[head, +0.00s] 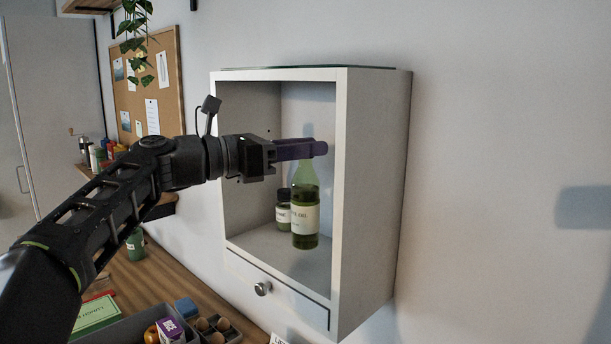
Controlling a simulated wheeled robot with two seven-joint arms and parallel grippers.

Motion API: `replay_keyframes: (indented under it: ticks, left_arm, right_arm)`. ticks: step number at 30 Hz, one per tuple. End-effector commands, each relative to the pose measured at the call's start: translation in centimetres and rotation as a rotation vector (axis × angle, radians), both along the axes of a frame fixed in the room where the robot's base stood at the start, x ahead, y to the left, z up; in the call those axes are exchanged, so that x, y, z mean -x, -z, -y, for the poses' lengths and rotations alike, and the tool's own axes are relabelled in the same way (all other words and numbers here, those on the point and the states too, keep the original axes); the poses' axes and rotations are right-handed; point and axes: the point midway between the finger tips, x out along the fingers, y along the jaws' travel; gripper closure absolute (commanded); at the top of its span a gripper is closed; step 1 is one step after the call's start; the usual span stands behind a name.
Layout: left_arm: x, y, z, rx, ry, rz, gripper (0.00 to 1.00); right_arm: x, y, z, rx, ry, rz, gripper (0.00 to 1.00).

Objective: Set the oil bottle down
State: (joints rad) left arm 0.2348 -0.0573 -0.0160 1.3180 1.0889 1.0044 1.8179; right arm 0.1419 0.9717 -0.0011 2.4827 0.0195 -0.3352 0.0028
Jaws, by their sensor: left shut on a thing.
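The oil bottle (306,222), green with a pale label, is upright inside the open white wall cabinet (373,190). My left gripper (312,149) reaches in from the left at the cabinet's front opening and is shut on the bottle's neck, which its fingers partly hide. The bottle's base is just over the cabinet floor (305,262) or on it; I cannot tell whether they touch. My right gripper is not in view.
A small dark-capped jar (283,212) stands just left of the bottle inside the cabinet. The cabinet's side walls and top bound the space. Below are a drawer with a knob (263,289) and a wooden counter (150,285) with a grey tray and several items.

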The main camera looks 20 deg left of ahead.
Motion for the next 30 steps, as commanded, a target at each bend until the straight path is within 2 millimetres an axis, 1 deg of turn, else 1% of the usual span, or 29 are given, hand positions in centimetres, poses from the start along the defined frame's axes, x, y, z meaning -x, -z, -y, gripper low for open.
replay_keyframes:
  ticks: [8, 11, 18, 29, 30]
  left_arm:
    - [0.1, -0.1, 0.0, 0.000, 0.000, 0.004, 1.00]
    - [0.1, 0.7, 0.0, 0.001, 0.000, 0.001, 1.00]
    - [0.1, 3.7, 0.0, 0.002, 0.000, 0.001, 1.00]
    - [0.1, 4.2, 0.0, 0.000, 0.000, 0.004, 1.00]
    - [0.0, 4.3, 0.0, 0.000, 0.000, 0.001, 0.73]
  right_arm:
    - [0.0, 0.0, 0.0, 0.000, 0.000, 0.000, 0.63]
    - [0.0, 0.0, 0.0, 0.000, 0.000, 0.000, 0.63]
    - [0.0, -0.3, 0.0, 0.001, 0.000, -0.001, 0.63]
    - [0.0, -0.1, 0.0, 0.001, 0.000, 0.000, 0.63]
    - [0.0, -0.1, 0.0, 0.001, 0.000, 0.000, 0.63]
